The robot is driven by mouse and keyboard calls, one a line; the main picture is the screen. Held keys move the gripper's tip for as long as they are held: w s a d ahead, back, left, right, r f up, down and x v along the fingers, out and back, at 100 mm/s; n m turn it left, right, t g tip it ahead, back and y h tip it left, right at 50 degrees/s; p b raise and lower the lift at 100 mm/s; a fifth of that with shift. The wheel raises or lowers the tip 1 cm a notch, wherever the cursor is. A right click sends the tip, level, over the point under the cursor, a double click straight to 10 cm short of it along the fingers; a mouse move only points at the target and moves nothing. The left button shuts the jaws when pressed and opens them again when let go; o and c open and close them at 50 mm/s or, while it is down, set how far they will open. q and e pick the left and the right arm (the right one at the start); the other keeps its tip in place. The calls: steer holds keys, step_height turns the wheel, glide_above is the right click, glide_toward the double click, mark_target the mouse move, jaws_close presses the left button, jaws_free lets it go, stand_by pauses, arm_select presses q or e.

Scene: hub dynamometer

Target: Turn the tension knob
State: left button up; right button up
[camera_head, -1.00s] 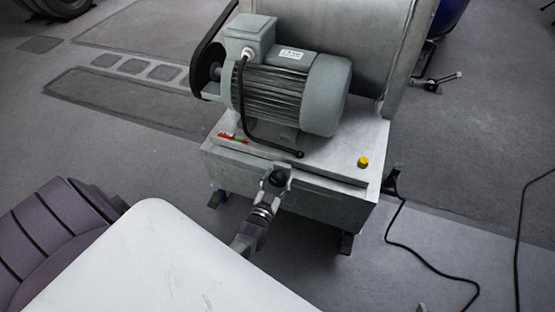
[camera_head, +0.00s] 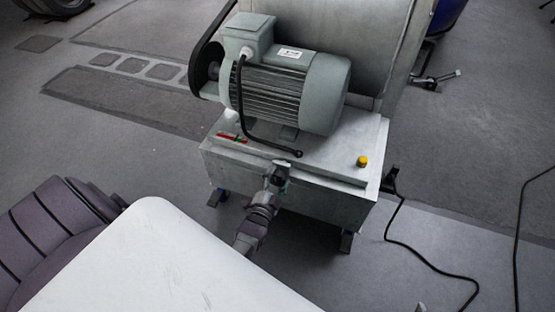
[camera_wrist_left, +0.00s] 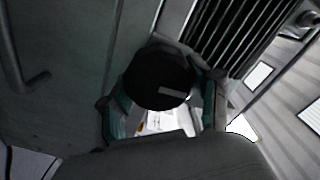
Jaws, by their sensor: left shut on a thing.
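The tension knob (camera_wrist_left: 160,78) is a round black knob with a pale mark on its face, seen in the left wrist view. My left gripper (camera_wrist_left: 163,105) has its fingers on both sides of the knob and is shut on it. In the head view, my left gripper (camera_head: 277,176) is at the front edge of the machine's metal base (camera_head: 330,199), below the motor. The knob is small and mostly hidden by the gripper there. My right gripper is not in view.
A grey-green motor (camera_head: 293,88) sits on the base, with a black cable (camera_head: 243,115) curving down its front. A yellow button (camera_head: 362,161) is on the base's right side. A black cord (camera_head: 420,255) lies on the floor at right.

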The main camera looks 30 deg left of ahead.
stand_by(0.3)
arm_select(q)
steer(key=o, duration=1.1)
steer(key=shift+o, duration=0.2)
steer(key=v, duration=1.2)
steer(key=shift+f, duration=0.1)
